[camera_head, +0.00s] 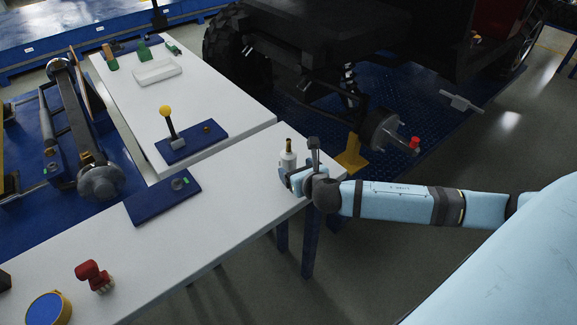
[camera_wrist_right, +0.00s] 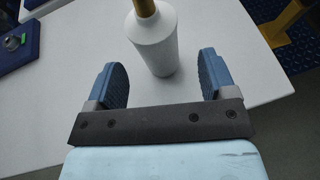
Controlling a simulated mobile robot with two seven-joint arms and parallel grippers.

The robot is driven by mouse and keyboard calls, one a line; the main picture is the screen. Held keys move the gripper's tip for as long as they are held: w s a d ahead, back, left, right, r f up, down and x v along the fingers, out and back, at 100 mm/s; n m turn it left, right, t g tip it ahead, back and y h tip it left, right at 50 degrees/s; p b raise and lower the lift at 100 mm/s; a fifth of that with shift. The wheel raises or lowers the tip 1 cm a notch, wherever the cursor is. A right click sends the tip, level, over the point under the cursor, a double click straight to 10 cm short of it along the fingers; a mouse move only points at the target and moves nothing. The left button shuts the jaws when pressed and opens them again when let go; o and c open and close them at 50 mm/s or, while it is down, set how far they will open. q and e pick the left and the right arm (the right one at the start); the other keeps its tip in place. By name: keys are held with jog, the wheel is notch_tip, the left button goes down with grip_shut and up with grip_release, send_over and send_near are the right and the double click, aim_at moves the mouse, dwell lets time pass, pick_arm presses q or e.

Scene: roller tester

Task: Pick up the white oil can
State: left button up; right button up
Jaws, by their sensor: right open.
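The white oil can (camera_head: 288,160) stands upright near the right corner of the white table (camera_head: 225,215). Its brass-coloured spout points up. My right gripper (camera_head: 288,178) is at the can, reaching in from the right over the table edge. In the right wrist view the can (camera_wrist_right: 153,42) stands ahead of the open right gripper (camera_wrist_right: 164,80), roughly centred, its lower end between the two blue fingertips. A gap shows on each side, so neither finger touches it. My left gripper is not in view.
A blue plate (camera_head: 162,197) lies left of the can. A yellow-knobbed lever (camera_head: 168,122) stands on another blue plate. A red object (camera_head: 93,275) and a blue round container (camera_head: 48,310) are at the near left. A vehicle (camera_head: 330,45) stands behind.

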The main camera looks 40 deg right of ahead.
aim_at(292, 167)
jog(key=x, duration=0.5)
jog(key=shift+w+f+b, duration=0.1)
jog(key=shift+f+b, duration=0.2)
jog(key=c, duration=1.2)
jog(key=shift+r, duration=0.15)
